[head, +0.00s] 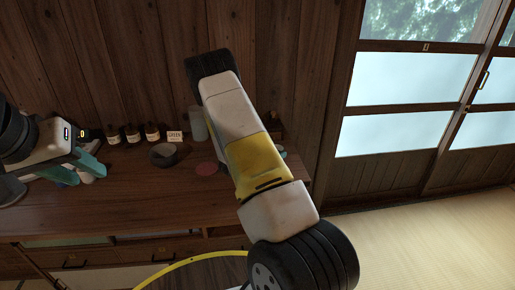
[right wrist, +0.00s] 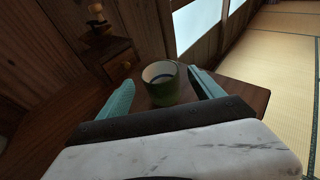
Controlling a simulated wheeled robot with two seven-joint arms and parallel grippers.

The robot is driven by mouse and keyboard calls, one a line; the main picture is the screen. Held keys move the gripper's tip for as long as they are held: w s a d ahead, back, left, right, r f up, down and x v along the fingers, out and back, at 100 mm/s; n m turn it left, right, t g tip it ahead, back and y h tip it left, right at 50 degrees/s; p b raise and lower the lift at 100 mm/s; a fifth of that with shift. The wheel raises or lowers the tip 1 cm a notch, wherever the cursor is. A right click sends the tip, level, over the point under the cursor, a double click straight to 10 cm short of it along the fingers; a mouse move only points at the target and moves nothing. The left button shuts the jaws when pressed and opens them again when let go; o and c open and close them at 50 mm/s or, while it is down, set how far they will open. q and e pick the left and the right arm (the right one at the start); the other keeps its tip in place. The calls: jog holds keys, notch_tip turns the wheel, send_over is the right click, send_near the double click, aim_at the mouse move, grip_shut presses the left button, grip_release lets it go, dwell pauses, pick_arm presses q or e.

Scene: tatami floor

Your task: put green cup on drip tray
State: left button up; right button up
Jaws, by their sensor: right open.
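The green cup (right wrist: 161,92) stands upright on the wooden table in the right wrist view. My right gripper (right wrist: 160,77) is open, with one teal finger on each side of the cup. I cannot tell whether either finger touches it. In the head view my right arm hides most of the cup area. My left gripper (head: 82,170) is over the table's left part, its teal fingers apart, with small pale things by them. I cannot pick out the drip tray for sure; a dark round dish (head: 167,154) stands mid-table.
Several dark bottles (head: 132,133) and a small sign (head: 174,138) line the wall. A red disc (head: 206,169) lies right of the dish. A small wooden box with a drawer (right wrist: 117,65) stands behind the cup. Tatami (head: 425,235) is open at the right.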

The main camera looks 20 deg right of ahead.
aim_at(280, 148)
jog(key=x, duration=0.6)
jog(key=shift+w+d+f, duration=0.1)
jog(key=shift+d, duration=0.25)
jog(key=c, duration=1.6)
jog(key=shift+c, duration=0.2)
